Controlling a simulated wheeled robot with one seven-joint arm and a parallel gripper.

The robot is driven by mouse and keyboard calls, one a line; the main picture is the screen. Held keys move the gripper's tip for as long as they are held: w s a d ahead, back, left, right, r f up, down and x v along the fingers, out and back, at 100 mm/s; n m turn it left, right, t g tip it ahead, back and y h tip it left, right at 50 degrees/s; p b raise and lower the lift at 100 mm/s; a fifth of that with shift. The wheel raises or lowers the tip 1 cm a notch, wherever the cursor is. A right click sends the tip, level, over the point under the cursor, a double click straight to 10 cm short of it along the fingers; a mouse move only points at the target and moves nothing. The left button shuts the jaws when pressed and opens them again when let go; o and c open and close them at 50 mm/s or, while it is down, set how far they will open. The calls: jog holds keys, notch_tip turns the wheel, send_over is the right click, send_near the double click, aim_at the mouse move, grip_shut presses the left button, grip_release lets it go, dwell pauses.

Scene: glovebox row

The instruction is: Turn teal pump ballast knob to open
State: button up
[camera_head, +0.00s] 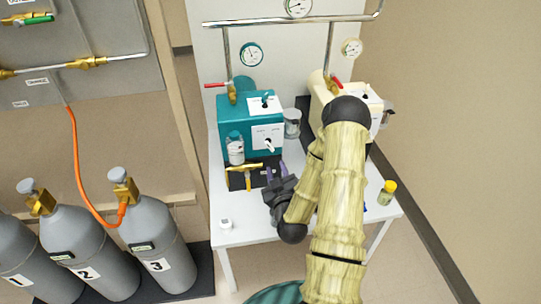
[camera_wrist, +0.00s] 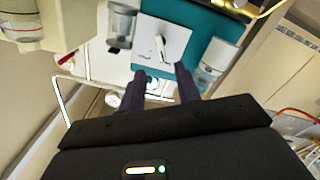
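The teal pump (camera_head: 233,111) stands on the white table in the head view; its teal body (camera_wrist: 205,22) also shows in the wrist view. A white plate on its front face carries a pale lever-like knob (camera_head: 269,145), which also shows in the wrist view (camera_wrist: 161,47). A second plate on top holds a small teal-tipped switch (camera_head: 265,98). The labels are too small to read. My gripper (camera_head: 277,171) is in front of and below the front plate. In the wrist view my gripper (camera_wrist: 160,71) has its two dark fingers apart and empty, with the knob beyond the tips.
A cream pump (camera_head: 318,96) stands to the right, partly behind my arm. A clear bottle (camera_head: 235,150) and a brass T-handle (camera_head: 246,171) are left of the plate; a glass jar (camera_head: 292,124) is right. A yellow-capped vial (camera_head: 387,192) and small white item (camera_head: 226,224) sit on the table (camera_head: 245,213).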

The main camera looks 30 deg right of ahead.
aim_at(270, 149)
jog(key=shift+w+d+f+b, duration=0.1)
jog(key=shift+w+b, duration=0.25)
jog(key=shift+b, duration=1.35)
jog(key=shift+w+d+f+b, duration=0.1)
jog(key=shift+w+b, duration=0.25)
jog(key=shift+b, duration=1.35)
jog(key=p+x, duration=0.2)
jog(key=x, duration=0.6)
jog(key=shift+w+r+p, duration=0.15)
jog(key=shift+w+p, duration=0.2)
jog(key=shift+p, duration=0.05)
grip_shut()
